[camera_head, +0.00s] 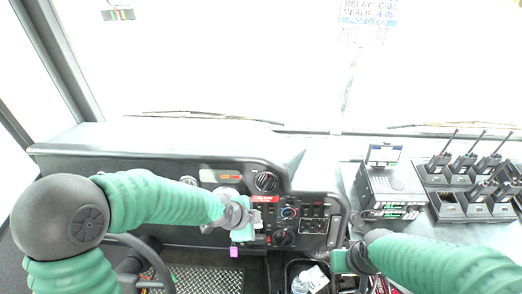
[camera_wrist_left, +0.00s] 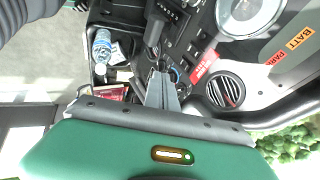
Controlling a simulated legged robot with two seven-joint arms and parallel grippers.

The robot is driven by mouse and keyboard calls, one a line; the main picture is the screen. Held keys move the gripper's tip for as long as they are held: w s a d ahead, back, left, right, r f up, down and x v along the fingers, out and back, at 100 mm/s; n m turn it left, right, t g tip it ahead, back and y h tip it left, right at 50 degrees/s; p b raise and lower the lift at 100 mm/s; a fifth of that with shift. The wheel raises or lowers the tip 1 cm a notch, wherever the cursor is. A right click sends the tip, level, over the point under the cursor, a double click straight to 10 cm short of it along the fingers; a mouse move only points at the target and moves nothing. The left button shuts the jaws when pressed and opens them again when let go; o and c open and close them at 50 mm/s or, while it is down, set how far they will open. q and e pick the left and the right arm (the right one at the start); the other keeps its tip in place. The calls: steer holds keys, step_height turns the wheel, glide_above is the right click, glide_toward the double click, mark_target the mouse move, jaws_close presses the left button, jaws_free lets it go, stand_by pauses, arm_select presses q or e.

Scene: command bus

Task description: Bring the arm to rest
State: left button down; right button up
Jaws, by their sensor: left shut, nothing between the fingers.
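My left arm reaches in from the left in the head view, sleeved in green. Its gripper (camera_head: 250,222) is in front of the dashboard controls, beside the red label. In the left wrist view the gripper's grey fingers (camera_wrist_left: 162,90) are together and empty, pointing toward the control panel. My right arm comes in from the lower right, with its gripper end (camera_head: 345,261) low beside the console; its fingers are not clear.
The dashboard (camera_head: 120,143) runs under the windshield, with a round vent (camera_head: 266,181). A radio unit (camera_head: 391,190) and a charger rack (camera_head: 465,205) with several handheld radios stand at right. A steering wheel (camera_head: 150,255) is below my left arm. A bottle (camera_wrist_left: 103,46) sits in a bin.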

arm_select(q)
steer(key=s+a+r+n+g+y, duration=0.1)
steer(key=s+a+n+y, duration=0.3)
steer(key=s+a+n, duration=0.9)
steer(key=a+r+n, duration=0.1)
steer(key=a+n, duration=0.2)
steer(key=n, duration=0.1)
steer(key=shift+s+a+r+g, duration=0.2)
steer(key=shift+s+r+g, duration=0.1)
steer(key=shift+s+r, duration=0.1)
steer(key=shift+d, duration=0.2)
stand_by(0.5)
